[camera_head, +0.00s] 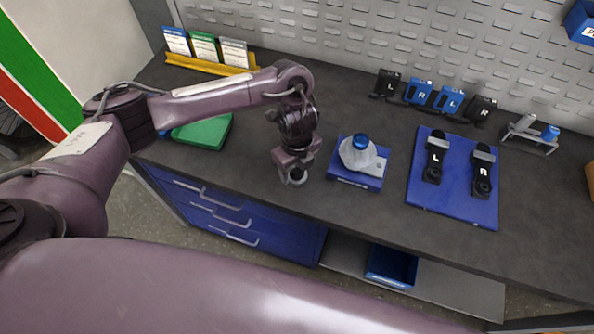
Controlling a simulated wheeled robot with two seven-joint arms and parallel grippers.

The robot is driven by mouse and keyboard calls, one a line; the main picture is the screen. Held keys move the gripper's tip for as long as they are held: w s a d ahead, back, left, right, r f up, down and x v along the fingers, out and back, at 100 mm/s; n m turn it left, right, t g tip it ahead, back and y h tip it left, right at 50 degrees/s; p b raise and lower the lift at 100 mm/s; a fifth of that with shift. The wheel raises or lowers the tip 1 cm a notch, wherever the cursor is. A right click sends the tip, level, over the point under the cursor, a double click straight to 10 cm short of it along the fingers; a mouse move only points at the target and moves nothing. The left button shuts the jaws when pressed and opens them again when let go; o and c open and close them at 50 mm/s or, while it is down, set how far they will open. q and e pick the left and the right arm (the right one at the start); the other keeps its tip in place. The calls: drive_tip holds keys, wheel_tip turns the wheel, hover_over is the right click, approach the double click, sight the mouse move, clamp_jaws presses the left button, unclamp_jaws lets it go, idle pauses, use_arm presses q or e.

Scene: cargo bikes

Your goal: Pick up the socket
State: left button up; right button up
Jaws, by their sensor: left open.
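My left gripper (294,168) points down over the front part of the grey workbench (250,200), with its jaws open. A small round grey metal piece (297,176), which looks like the socket, shows right at its fingertips. The gripper partly hides this piece, and I cannot tell whether the fingers touch it. My right gripper is not in view.
A blue mat (455,208) with black L and R parts lies further right. A green case (203,133) lies left.

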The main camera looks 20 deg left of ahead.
use_arm(q)
drive_tip(key=c, duration=1.1)
drive_tip(key=shift+r, duration=0.1)
